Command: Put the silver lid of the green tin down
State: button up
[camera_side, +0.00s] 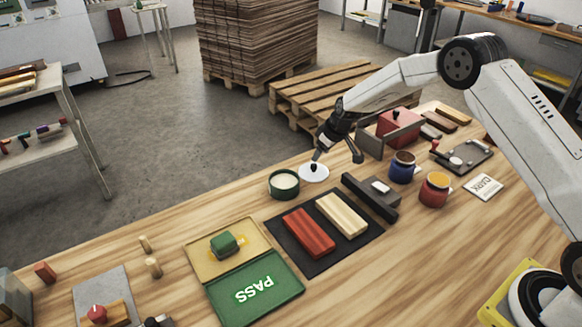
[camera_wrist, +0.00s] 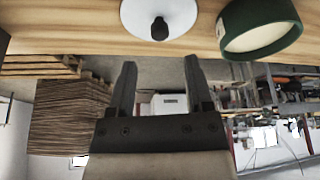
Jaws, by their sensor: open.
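The silver lid (camera_side: 311,174), a pale round disc with a black knob, lies flat on the wooden table just right of the green tin (camera_side: 283,188) in the side view. The tin is open and shows a pale filling. In the wrist view the lid (camera_wrist: 178,14) is at the top, beside the green tin (camera_wrist: 262,40). My gripper (camera_side: 337,156) is open just above the lid. In the wrist view its two fingers (camera_wrist: 160,62) are spread wide and empty, with the knob apart from them.
A black mat (camera_side: 304,262) with red and pale blocks lies in front. A dark bar (camera_side: 369,198) stands right of the lid. Blue (camera_side: 402,167) and red (camera_side: 434,190) pots, a red box (camera_side: 398,128) and an open PASS case (camera_side: 255,290) are nearby.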

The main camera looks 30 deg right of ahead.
jog(key=v, duration=0.6)
dwell(0.7)
jog(key=s+a+r+m, duration=0.1)
jog(key=s+a+r, duration=0.1)
jog(key=s, duration=1.3)
jog(key=s+a+r+m+g+h, duration=0.1)
jog(key=s+a+r+m, duration=0.1)
jog(key=s, duration=1.4)
jog(key=shift+a+r+g, duration=0.15)
jog(key=shift+a+g, duration=0.05)
jog(key=shift+g, duration=0.1)
